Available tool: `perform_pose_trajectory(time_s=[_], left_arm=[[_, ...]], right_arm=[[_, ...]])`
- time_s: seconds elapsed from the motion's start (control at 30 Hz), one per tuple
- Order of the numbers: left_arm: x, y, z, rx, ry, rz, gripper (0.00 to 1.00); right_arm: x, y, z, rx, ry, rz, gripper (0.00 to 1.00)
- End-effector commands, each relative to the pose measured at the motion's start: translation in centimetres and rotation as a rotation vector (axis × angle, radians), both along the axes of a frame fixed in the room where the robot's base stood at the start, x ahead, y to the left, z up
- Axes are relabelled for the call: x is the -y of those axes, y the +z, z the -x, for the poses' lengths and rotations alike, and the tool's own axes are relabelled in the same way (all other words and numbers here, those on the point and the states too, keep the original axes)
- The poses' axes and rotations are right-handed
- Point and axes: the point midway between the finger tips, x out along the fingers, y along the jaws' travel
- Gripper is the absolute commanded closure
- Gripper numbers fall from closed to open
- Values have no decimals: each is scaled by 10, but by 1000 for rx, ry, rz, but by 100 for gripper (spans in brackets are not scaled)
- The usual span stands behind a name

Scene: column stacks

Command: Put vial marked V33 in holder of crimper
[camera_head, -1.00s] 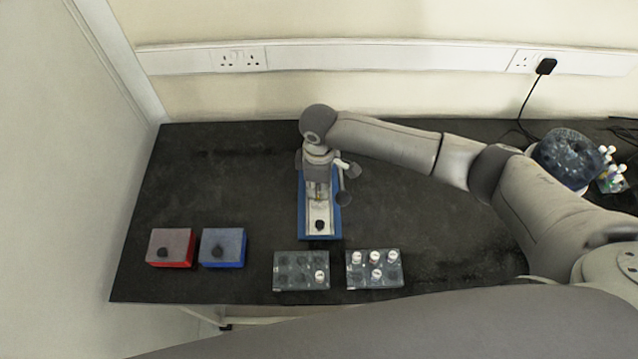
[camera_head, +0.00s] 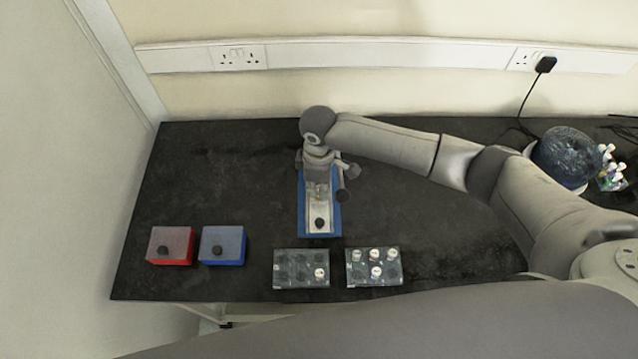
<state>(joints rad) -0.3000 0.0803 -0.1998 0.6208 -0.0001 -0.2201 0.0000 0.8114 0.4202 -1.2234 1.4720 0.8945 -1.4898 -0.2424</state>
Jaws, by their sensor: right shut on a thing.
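The crimper (camera_head: 320,222) is a blue base with a pale strip and a black knob, standing on the middle of the dark bench. My right gripper (camera_head: 318,190) points down over the back part of the crimper and is shut on a small vial. The vial is mostly hidden by the fingers, and its mark cannot be read. Whether it touches the holder cannot be told. My left gripper is not in view.
Two clear racks, left (camera_head: 301,282) and right (camera_head: 358,281), with white-capped vials, stand in front. A red box (camera_head: 171,259) and a blue box (camera_head: 236,259) with black knobs stand at left. A round device (camera_head: 566,158) and small bottles (camera_head: 611,172) stand at far right.

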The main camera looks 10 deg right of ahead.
Motion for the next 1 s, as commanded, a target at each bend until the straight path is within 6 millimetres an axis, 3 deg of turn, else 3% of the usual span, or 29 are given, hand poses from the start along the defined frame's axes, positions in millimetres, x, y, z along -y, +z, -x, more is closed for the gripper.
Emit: perform_pose_trajectory(time_s=[0.87,0.9,1.0], left_arm=[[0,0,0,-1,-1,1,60],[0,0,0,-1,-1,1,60],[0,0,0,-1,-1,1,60]], right_arm=[[0,-10,-1,1,0,0,96],[0,-10,0,1,0,0,80],[0,-10,0,1,0,0,68]])
